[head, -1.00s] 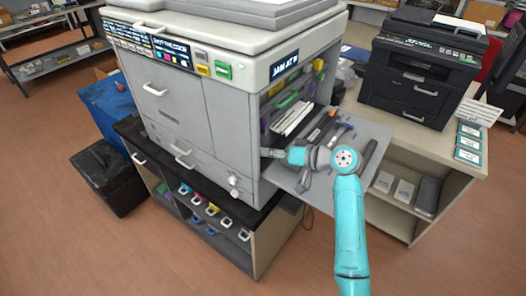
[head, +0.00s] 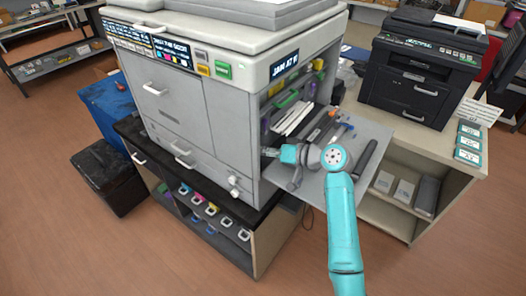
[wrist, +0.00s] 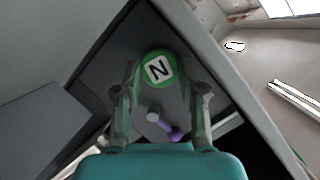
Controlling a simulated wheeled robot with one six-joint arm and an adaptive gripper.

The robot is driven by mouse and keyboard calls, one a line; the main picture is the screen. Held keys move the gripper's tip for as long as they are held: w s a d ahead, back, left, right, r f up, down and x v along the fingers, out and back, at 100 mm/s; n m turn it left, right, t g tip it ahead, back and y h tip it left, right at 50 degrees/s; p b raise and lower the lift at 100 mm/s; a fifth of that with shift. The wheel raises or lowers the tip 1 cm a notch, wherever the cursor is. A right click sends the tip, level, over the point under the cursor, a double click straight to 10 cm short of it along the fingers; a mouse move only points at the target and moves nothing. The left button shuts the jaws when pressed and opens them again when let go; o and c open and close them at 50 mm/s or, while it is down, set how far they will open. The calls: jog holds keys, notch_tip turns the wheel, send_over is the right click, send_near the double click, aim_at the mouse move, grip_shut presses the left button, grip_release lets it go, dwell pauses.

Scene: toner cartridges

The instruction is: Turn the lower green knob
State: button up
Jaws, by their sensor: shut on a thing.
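In the wrist view a round green knob (wrist: 158,70) with a white label and a dark letter or digit sits on a dark grey inner panel. My gripper (wrist: 160,77) is shut on it, one finger on each side of its rim. In the head view my gripper (head: 270,153) reaches into the lower part of the open side of the large grey printer (head: 190,100). The knob is hidden there by the gripper and the printer's edge. A green handle (head: 288,99) shows higher up in the same opening.
Printer walls close in on the left and right in the wrist view.

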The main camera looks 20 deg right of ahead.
jog(key=shift+m, duration=0.4)
jog(key=o, duration=0.9)
jog(key=shift+d, duration=0.1)
jog(key=v, duration=1.2)
jog(key=shift+w+f, duration=0.1)
